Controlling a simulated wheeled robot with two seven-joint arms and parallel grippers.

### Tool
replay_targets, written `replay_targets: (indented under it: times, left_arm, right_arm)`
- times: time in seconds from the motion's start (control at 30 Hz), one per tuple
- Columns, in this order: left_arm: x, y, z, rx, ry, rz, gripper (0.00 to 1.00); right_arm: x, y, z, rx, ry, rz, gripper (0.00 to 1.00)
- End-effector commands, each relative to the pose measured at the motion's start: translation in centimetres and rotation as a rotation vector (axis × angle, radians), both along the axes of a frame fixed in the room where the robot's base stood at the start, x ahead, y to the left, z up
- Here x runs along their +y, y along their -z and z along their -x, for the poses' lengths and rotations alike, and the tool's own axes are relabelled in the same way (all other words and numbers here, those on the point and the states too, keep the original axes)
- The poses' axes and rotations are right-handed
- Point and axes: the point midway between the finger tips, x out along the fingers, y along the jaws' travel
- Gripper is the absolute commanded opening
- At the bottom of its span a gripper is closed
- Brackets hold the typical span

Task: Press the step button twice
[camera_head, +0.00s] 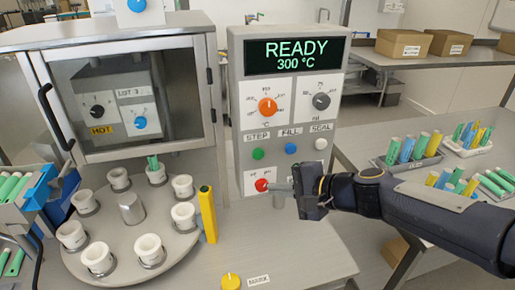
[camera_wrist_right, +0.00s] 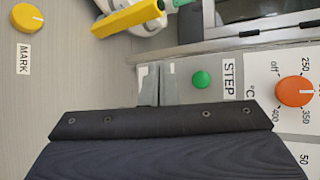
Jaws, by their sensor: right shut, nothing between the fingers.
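The green step button (camera_head: 258,154) is on the front of the grey control panel (camera_head: 236,110), under the STEP label. It also shows in the right wrist view (camera_wrist_right: 201,79), beside my fingertips and uncovered. My right gripper (camera_head: 270,187) reaches in from the right, below the button and in front of the panel's lower red knob (camera_head: 262,185). Its grey fingers are shut and empty in the right wrist view (camera_wrist_right: 149,84). I see a gap between the fingers and the button in both views; the depth to the panel is hard to tell. My left gripper is not in view.
The blue FILL button (camera_head: 291,148) and white SEAL button (camera_head: 321,144) sit right of the step button. A round turntable (camera_head: 187,243) with several white cups and a yellow marker (camera_head: 208,214) stands at left.

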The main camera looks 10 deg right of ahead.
Motion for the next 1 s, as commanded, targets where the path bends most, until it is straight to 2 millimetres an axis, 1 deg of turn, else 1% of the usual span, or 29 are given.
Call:
replay_targets:
  times: [0.03,0.1,0.43,0.57,0.67,1.0]
  left_arm:
    - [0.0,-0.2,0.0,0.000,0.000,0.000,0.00]
    - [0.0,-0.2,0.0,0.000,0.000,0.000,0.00]
    - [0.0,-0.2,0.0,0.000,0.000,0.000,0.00]
    - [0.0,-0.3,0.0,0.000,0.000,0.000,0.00]
    - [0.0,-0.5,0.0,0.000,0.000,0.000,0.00]
    - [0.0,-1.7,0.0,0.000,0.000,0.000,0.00]
  right_arm:
    - [-0.1,-0.2,-0.5,0.007,0.014,-0.016,0.00]
    - [-0.1,-0.2,-0.8,0.013,0.025,-0.029,0.00]
    - [-0.1,-0.2,-0.8,0.012,0.026,-0.031,0.00]
    - [-0.1,-0.2,-1.4,0.013,0.025,-0.030,0.00]
    - [0.0,-0.3,-2.4,0.013,0.024,-0.030,0.00]
    - [0.1,-0.3,-7.2,0.013,0.025,-0.030,0.00]
